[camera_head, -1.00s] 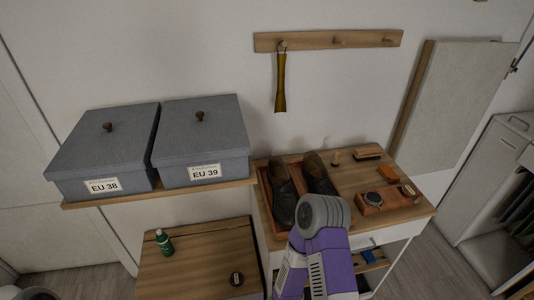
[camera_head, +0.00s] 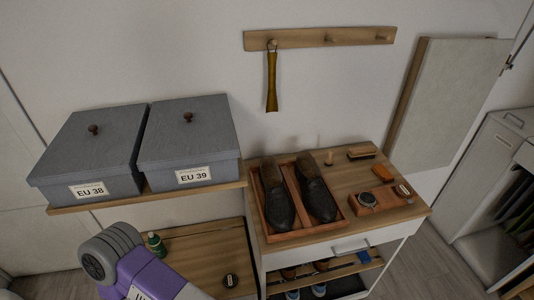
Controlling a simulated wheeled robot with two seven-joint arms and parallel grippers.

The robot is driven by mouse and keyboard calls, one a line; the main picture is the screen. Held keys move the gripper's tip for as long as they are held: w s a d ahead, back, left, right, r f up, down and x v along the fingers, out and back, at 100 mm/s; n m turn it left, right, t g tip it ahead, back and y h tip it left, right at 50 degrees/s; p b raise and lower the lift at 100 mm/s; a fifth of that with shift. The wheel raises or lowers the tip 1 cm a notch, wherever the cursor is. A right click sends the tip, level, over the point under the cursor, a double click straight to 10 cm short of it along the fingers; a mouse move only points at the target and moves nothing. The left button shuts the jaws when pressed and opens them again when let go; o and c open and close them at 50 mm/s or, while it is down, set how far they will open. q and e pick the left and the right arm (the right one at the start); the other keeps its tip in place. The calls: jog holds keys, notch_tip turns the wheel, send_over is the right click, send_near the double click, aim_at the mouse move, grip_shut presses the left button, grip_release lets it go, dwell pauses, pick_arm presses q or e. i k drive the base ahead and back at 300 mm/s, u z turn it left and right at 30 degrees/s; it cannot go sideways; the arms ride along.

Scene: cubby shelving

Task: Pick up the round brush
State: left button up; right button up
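A small upright wooden knob (camera_head: 329,158), which looks like the handle of a round brush, stands on the wooden cabinet top (camera_head: 345,175) behind the dark shoes. It is small, so its bristles cannot be made out. A flat rectangular brush (camera_head: 362,152) lies to its right, near the wall. Neither gripper is in view. Only a purple and grey part of one of my arms shows at the lower left, well away from the knob.
Two dark shoes (camera_head: 317,198) sit in a wooden tray (camera_head: 298,236). A wooden block (camera_head: 386,203) with round items and an orange piece (camera_head: 382,173) are at the right. Grey boxes (camera_head: 189,140) stand on the left shelf. A shoehorn (camera_head: 271,80) hangs above.

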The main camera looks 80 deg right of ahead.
aim_at(329, 161)
jog(key=u, duration=0.4)
jog(key=k, duration=2.25)
jog(key=z, duration=1.3)
